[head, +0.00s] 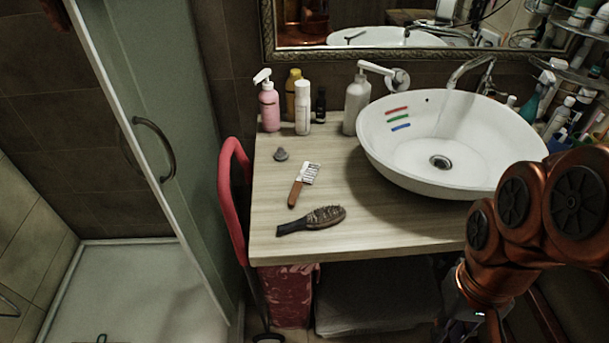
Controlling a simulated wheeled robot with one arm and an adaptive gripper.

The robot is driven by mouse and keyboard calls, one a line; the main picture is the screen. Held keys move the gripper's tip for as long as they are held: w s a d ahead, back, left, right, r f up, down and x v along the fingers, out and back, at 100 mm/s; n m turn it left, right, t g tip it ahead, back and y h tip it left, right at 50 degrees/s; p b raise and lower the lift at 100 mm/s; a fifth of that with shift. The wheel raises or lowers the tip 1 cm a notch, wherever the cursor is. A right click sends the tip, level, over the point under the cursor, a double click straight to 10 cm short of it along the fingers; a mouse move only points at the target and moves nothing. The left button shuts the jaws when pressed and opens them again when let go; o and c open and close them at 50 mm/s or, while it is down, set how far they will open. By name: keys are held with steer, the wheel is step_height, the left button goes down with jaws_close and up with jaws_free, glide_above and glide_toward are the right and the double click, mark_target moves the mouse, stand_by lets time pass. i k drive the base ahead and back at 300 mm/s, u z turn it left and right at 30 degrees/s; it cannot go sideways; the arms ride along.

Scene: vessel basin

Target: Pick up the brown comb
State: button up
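A comb-like tool (303,184) with a brown handle and a pale toothed head lies on the wooden counter, left of the basin. Just in front of it lies a dark brown hairbrush (324,217) with an oval bristled head and a dark handle pointing left. Either could be the brown comb; nothing covers them. My copper-coloured arm is at the lower right, in front of the counter and well away from both. It runs down towards the bottom edge. I cannot make out my gripper's fingers there.
A white basin (385,158) stands on the counter (270,245) at the right. Pink (269,108) and white (303,107) bottles stand at the back. A small grey object (281,155) lies behind the comb-like tool. A red frame (229,185) rises at the counter's left edge.

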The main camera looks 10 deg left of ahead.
mark_target(294, 193)
steer(key=u, duration=0.2)
steer(key=i, duration=0.5)
steer(key=u, duration=2.3)
